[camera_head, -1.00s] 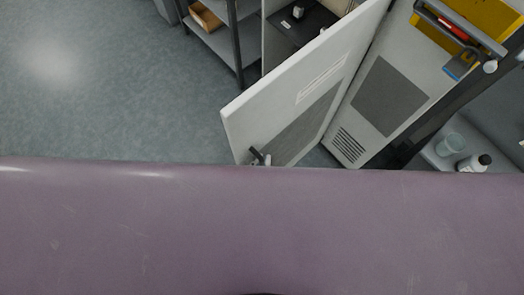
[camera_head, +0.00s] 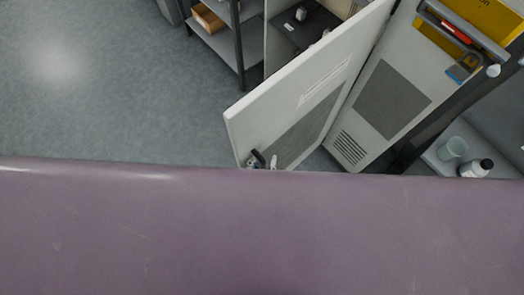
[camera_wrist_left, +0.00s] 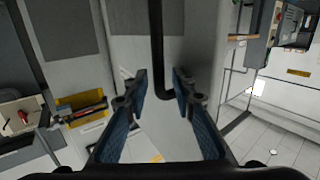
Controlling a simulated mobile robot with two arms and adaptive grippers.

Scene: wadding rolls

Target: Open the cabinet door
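The cabinet door (camera_head: 305,90) is a pale panel with a grey rectangle, and it stands ajar in the head view. Contact cannot be told. In the head view the gripper is mostly hidden behind the purple surface. My right gripper is not in view.
A large smooth purple surface (camera_head: 260,235) covers the lower part of the head view. A cup (camera_head: 453,147) and a bottle (camera_head: 475,168) stand on a grey surface at right. A shelf unit (camera_head: 241,50) stands behind the door. The floor (camera_head: 100,90) at left is clear.

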